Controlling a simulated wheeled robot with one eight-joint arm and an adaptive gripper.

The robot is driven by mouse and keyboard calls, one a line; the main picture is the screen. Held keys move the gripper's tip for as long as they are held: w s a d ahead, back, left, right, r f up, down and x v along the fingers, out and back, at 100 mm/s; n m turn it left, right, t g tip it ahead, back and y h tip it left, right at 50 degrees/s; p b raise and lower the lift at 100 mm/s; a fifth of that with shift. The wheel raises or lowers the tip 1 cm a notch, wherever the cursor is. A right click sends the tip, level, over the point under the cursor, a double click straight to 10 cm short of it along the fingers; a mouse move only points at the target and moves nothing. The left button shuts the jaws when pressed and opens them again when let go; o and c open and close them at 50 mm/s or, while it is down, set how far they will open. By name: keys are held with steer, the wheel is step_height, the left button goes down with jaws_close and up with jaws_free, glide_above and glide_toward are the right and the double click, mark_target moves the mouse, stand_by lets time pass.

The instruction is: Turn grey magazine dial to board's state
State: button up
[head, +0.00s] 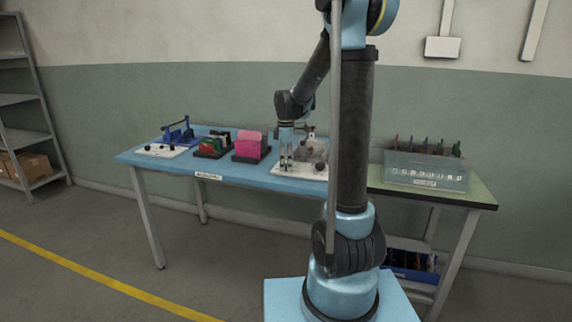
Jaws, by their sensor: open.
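My gripper (287,165) points down over the right part of the blue worktop (235,172), its two thin fingers apart with nothing seen between them. It is at the left side of a white base plate (300,171) with grey fittings (313,150) on it and a small dark knob (320,167) at its front right. Which part is the grey magazine dial I cannot tell at this size. Whether the fingers touch anything is also unclear. No board can be told for certain, and no state marking is readable. My arm hides the area right of the plate.
Left of the plate stand a pink block (249,144) in a dark holder and a dark rack (212,145) with green and red pieces. A white plate (160,150) and a blue frame (178,134) are farther left. A clear bin (425,172) stands at the right.

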jaws_close()
